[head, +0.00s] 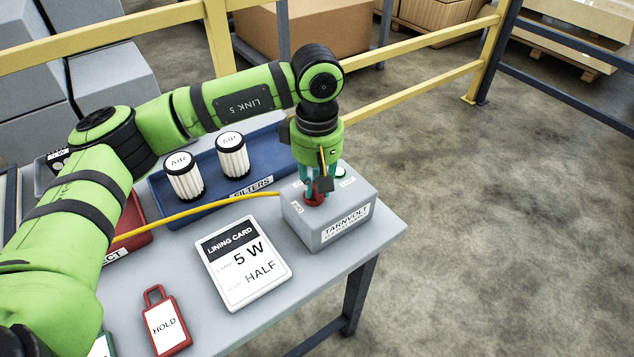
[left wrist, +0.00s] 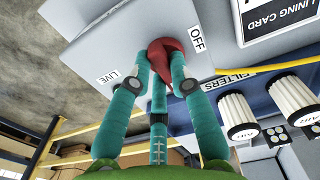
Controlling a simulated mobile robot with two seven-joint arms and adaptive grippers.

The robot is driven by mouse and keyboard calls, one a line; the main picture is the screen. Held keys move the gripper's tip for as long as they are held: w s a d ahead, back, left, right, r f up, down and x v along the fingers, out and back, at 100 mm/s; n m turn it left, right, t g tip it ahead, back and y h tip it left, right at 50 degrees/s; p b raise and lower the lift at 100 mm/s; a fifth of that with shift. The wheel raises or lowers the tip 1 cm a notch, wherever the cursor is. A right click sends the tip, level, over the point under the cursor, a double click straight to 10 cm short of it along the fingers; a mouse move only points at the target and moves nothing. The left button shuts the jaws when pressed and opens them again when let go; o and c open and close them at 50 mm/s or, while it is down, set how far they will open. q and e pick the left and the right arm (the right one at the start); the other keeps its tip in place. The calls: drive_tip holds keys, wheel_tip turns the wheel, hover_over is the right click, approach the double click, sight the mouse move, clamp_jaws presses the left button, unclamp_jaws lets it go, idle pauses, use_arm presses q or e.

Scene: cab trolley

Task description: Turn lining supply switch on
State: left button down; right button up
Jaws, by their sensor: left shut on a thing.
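The grey supply box (head: 297,227), labelled TARNVOLT, stands at the right end of the table in the head view. Its red switch knob (head: 313,200) is on the top face, largely hidden by my gripper. My left gripper (head: 318,188) points down onto the box, its teal fingers shut around the knob. In the left wrist view the red knob (left wrist: 163,50) sits between the fingers of the gripper (left wrist: 160,68). An OFF label (left wrist: 197,39) is beside the knob, and a LIVE label (left wrist: 108,76) is farther left. Which label the knob points at I cannot tell. My right gripper is out of view.
A yellow cable (head: 215,204) runs left from the box. A lining card (head: 243,290) reading 5 W and HALF and a red HOLD tag (head: 166,325) lie in front. A blue filter tray (head: 215,209) with two AIR filters is behind. Yellow rails (head: 415,92) stand beyond the table.

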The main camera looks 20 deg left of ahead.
use_arm(q)
drive_tip(key=c, duration=1.1)
unclamp_jaws()
wheel_tip(320, 180, up, 12)
drive_tip(key=shift+r, duration=0.1)
